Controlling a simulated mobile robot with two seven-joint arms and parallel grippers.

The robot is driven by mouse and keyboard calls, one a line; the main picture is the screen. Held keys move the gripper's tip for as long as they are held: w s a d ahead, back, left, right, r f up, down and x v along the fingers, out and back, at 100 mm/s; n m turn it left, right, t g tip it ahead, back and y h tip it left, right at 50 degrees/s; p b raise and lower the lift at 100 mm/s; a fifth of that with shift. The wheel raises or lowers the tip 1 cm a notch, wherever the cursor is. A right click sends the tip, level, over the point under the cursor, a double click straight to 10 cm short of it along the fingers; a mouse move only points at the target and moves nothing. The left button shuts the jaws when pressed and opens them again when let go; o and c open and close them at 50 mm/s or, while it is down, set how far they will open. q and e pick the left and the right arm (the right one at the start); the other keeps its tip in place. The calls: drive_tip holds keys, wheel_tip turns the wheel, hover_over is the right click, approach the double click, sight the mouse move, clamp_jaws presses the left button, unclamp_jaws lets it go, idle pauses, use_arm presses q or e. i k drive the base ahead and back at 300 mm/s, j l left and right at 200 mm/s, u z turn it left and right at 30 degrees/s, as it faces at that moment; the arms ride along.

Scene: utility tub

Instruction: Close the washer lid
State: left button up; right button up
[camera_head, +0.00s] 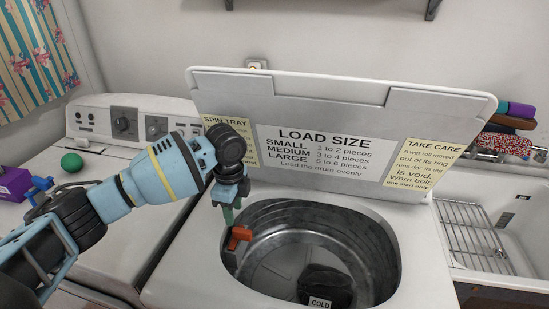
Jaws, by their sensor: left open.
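The washer lid (340,105) stands open and upright behind the drum, its underside with printed labels facing me. The washer (420,240) is below it, with its round metal drum opening (290,225) uncovered. A dark part marked COLD sits low in the drum. My left gripper (232,222) is open and points down at the left rim of the opening, in front of the lid's lower left area and apart from its top edge. An orange piece shows at its fingertips; I cannot tell if it is part of the gripper. My right gripper is out of view.
A second white machine (120,160) with a knob panel stands at the left, with a green ball (72,162) and a purple box (14,184) on it. A sink (505,225) with a wire rack is at the right. Folded cloths (512,118) lie behind the sink.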

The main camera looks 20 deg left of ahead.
sight(389, 140)
drive_tip(key=k, duration=1)
